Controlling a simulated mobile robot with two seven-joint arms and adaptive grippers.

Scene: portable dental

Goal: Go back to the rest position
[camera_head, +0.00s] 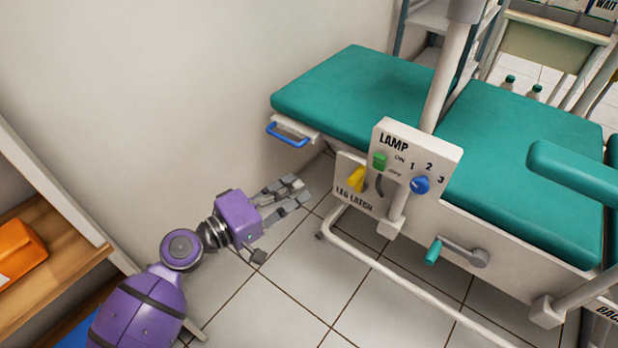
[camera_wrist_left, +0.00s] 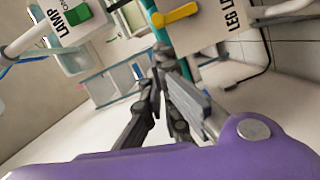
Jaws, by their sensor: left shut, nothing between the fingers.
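My left gripper (camera_head: 291,190) is purple with grey fingers. It is shut and empty, in free air left of the dental chair (camera_head: 354,93), over the tiled floor. In the left wrist view the fingers (camera_wrist_left: 160,75) reach toward the leg latch panel (camera_wrist_left: 205,30) and its yellow lever (camera_wrist_left: 174,15). In the head view that yellow lever (camera_head: 356,179) is to the right of the fingertips, apart from them. My right gripper is in neither view.
The lamp panel (camera_head: 440,150) has a green switch (camera_head: 380,161) and a blue knob (camera_head: 420,185). A blue handle (camera_head: 287,135) juts from the chair's left end. A teal-handled crank (camera_head: 434,250) is on its side. A wooden shelf (camera_head: 60,262) with an orange box (camera_head: 18,250) stands at left.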

